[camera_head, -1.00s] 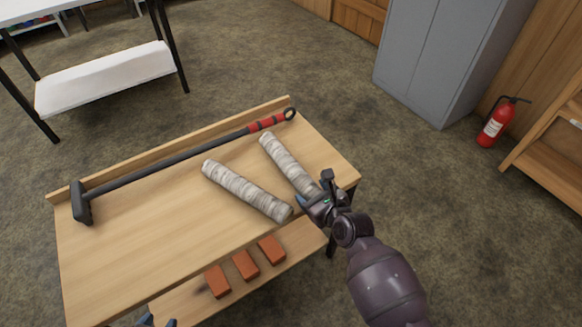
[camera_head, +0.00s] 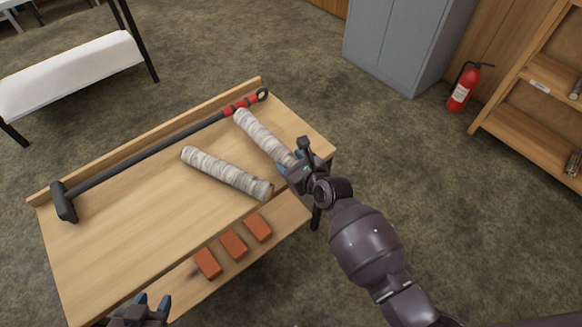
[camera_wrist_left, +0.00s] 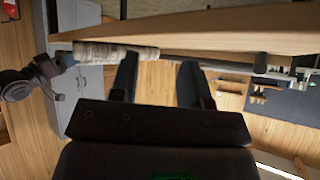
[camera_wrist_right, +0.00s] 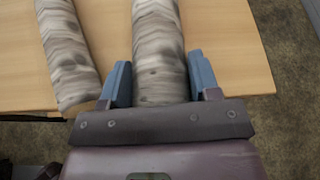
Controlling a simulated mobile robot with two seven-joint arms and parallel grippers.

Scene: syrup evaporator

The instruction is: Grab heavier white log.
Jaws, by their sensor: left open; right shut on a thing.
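Two white birch-like logs lie on the wooden bench (camera_head: 110,240). The right log (camera_head: 258,133) lies at the bench's right side. My right gripper (camera_head: 292,168) is shut on its near end; in the right wrist view this log (camera_wrist_right: 158,45) sits between the blue fingertips. The other log (camera_head: 226,173) lies apart to the left, untouched; it also shows in the right wrist view (camera_wrist_right: 66,55). The pictures do not show which is heavier. My left gripper (camera_head: 152,305) is open and empty at the bench's near edge, low in the head view.
A long hammer (camera_head: 150,150) with a red grip lies along the bench's back ledge. Several orange-red bricks (camera_head: 233,244) sit on the lower front shelf. A grey cabinet (camera_head: 400,40), a fire extinguisher (camera_head: 463,87) and wooden shelves (camera_head: 530,130) stand right.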

